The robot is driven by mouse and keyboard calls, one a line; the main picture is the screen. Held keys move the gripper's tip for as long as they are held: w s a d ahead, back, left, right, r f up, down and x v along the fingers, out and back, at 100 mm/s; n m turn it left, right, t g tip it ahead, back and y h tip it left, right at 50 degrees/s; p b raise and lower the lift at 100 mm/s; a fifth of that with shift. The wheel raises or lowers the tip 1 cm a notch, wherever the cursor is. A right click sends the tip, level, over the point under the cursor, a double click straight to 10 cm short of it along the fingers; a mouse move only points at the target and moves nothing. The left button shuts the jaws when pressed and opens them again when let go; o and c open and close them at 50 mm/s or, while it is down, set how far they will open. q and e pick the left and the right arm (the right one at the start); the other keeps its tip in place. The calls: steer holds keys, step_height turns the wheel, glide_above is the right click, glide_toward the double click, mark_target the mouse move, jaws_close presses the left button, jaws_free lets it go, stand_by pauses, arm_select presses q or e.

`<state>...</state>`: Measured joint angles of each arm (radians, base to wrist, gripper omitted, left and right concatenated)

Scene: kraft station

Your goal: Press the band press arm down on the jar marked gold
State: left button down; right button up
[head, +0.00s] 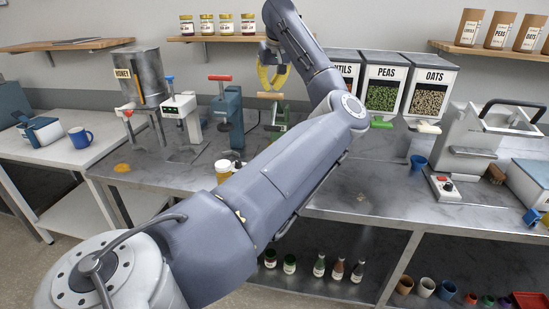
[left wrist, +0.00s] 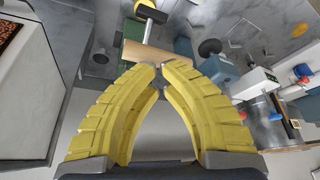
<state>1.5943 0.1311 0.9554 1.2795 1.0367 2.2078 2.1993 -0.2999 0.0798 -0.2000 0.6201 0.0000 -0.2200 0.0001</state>
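My left gripper (head: 272,84), with yellow fingers, is over the back of the bench, just above a green press (head: 278,118) with a wooden crossbar handle (head: 270,96). In the left wrist view the fingertips (left wrist: 160,67) meet with nothing seen between them. The wooden handle (left wrist: 140,53) lies just beyond the tips; contact cannot be told. A teal press (head: 228,112) with a red handle (head: 220,78) stands to the left. Which one is the band press is not marked. A jar (head: 222,172) with amber contents stands beside my arm; its marking is unreadable. My right gripper is not in view.
A honey tank (head: 152,76) and a white device (head: 181,115) stand at the left. Bins labelled PEAS (head: 385,75) and OATS (head: 430,78) stand behind. My left arm hides the bench middle. The bench (head: 385,190) right of it is mostly clear.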

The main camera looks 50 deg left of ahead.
mark_target(271, 94)
arm_select(q)
steer(key=shift+f, duration=1.7)
